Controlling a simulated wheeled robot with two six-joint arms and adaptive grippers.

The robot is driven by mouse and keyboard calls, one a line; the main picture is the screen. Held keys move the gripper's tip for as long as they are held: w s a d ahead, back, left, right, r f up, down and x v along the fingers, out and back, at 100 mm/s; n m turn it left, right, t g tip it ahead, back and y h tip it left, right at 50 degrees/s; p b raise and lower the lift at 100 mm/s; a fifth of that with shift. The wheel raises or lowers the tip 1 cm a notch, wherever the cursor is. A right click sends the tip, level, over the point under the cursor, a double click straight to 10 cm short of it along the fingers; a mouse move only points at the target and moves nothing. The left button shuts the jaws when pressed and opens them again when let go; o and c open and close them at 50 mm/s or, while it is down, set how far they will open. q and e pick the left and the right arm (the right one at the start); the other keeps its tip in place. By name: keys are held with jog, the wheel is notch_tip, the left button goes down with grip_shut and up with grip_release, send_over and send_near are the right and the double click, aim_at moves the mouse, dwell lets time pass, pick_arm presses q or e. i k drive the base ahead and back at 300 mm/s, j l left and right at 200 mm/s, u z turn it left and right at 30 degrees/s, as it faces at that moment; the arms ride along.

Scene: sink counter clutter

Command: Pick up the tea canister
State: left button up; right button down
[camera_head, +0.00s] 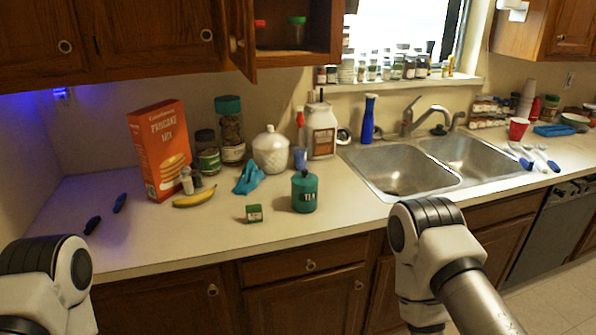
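The tea canister (305,194) is a teal-green jar with a dark knob on its lid and "TEA" on its front. It stands upright on the counter, left of the sink and near the counter's front edge. Nothing touches it. A small green box (254,213) stands on the counter to its left. Only links of my two arms show, at the lower left and the lower right of centre. Both grippers are outside the picture.
A banana (194,198), a blue cloth (248,177), a white lidded jar (270,151), a blue cup (300,158) and a pancake mix box (160,150) stand behind and left. The double sink (400,171) is right. The front counter strip is mostly clear.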

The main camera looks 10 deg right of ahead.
aim_at(304, 200)
jog(key=i+l, duration=0.15)
jog(key=l, duration=0.2)
jog(key=i+l+u, duration=0.1)
jog(key=l, duration=0.3)
jog(key=i+l, duration=0.2)
jog(key=l, duration=0.2)
jog(key=i+l+u, duration=0.1)
jog(key=l, duration=0.25)
jog(key=i+l, duration=0.2)
jog(key=l, duration=0.2)
jog(key=u, duration=0.05)
